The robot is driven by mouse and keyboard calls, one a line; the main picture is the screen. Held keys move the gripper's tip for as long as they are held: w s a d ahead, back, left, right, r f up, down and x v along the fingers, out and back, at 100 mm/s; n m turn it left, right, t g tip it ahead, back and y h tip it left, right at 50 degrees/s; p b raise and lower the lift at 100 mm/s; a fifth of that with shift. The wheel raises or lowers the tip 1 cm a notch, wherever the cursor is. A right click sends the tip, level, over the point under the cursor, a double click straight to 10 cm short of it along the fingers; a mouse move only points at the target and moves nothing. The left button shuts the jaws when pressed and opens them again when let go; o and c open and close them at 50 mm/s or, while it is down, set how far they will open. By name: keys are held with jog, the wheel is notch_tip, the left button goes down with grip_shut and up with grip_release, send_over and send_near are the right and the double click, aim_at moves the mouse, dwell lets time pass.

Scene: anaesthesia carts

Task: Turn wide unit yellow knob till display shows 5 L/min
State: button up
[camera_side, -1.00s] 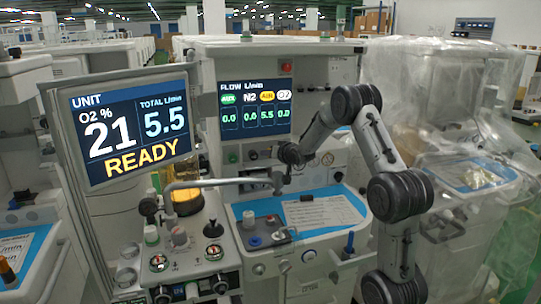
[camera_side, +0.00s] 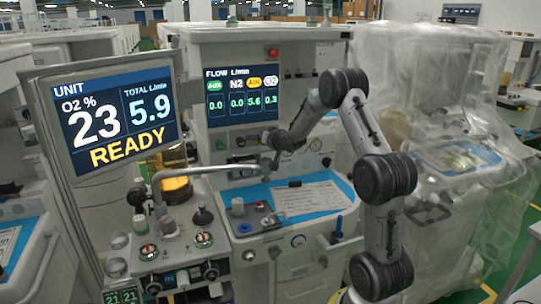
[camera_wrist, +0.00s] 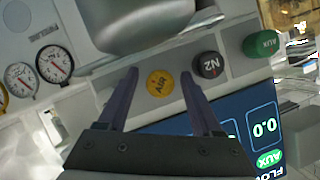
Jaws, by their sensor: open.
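The yellow AIR knob (camera_wrist: 160,83) sits between the two fingers of my open gripper (camera_wrist: 160,73) in the wrist view. Gaps show on both sides of it. In the side view my gripper (camera_side: 276,143) is at the wide unit's panel below the flow display (camera_side: 241,99), and it hides the knob. That display reads AUX 0.0, N2 0.0, AIR 5.6 and O2 0.3. The UNIT display (camera_side: 112,120) reads O2 23 %, TOTAL 5.9 L/min and READY.
The black N2 knob (camera_wrist: 209,65) stands close beside one fingertip, and the green AUX knob (camera_wrist: 262,43) is further right. A grey bent pipe (camera_side: 205,168) crosses low in front of the panel.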

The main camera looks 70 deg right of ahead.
jog(key=shift+m+t+y, duration=0.3)
jog(key=shift+m+t, duration=0.2)
jog(key=shift+m, duration=0.4)
jog(key=shift+s, duration=0.15)
jog(key=v, duration=1.4)
jog(key=shift+w+a+f+n+h, duration=0.35)
jog(key=shift+a+f+n+h, duration=0.45)
jog(key=shift+n, duration=0.5)
jog(key=shift+w+a+f+n+h, duration=0.3)
jog(key=shift+f+n+h, duration=0.3)
jog(key=shift+n+h, duration=0.55)
jog(key=shift+w+a+f+n+h, duration=0.45)
jog(key=shift+f+n+h, duration=0.3)
jog(key=shift+n, duration=0.7)
jog(key=shift+s, duration=0.1)
